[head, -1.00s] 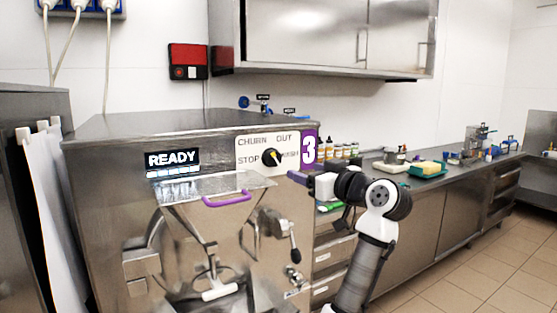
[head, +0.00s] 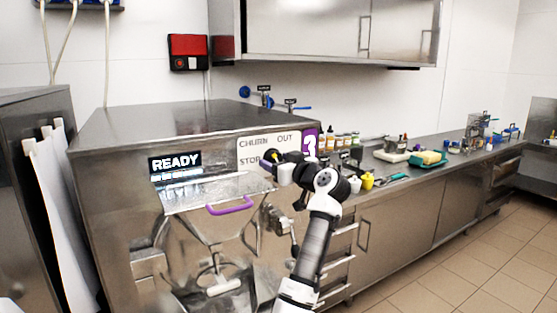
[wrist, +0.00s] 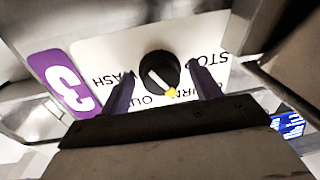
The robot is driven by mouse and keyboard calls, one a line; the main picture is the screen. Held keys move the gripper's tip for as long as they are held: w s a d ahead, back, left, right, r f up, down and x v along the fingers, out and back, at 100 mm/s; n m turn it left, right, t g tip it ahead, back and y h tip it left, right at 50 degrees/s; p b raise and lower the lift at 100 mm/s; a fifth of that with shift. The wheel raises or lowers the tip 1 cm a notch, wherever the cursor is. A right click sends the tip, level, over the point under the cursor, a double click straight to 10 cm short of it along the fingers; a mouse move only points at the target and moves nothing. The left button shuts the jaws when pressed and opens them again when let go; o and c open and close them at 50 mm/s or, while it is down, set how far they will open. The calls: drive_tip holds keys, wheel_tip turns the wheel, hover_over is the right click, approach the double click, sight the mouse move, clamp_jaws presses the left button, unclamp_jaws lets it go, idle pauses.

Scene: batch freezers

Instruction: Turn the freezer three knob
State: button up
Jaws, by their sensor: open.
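Freezer three (head: 115,185) is the steel machine with a purple "3" sign (head: 310,143) and a "READY" display (head: 175,162). Its black knob (wrist: 158,68) sits on a white label plate (head: 255,144) marked STOP, CHURN, OUT and WASH. The yellow pointer end is between CHURN and OUT. My gripper (wrist: 161,70) is open, one dark finger on each side of the knob in the wrist view. I cannot tell whether either finger touches it. In the head view my gripper partly hides the knob (head: 270,155) and covers WASH.
A purple-handled hopper lid (head: 231,206) and a spout lie below the knob. A steel counter (head: 400,180) with bottles, a green tray (head: 428,161) and small containers runs to the right. A steel wall cabinet (head: 330,32) hangs above. The tiled floor at right is clear.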

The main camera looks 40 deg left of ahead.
drive_tip(key=shift+c, duration=0.3)
drive_tip(key=c, duration=0.8)
drive_tip(key=shift+f+m+b, duration=0.1)
drive_tip(key=shift+m+b, duration=0.2)
drive_tip(key=shift+m, duration=0.1)
drive_tip(key=m, duration=0.3)
drive_tip(key=m+b, duration=0.1)
drive_tip(key=m, duration=0.5)
drive_tip(key=shift+s+a+t+y, duration=0.1)
drive_tip(key=shift+s+t+y, duration=0.15)
drive_tip(key=shift+t+y, duration=0.05)
drive_tip(key=shift+r+m, duration=0.25)
drive_tip(key=shift+m, duration=0.85)
drive_tip(key=shift+r, duration=0.1)
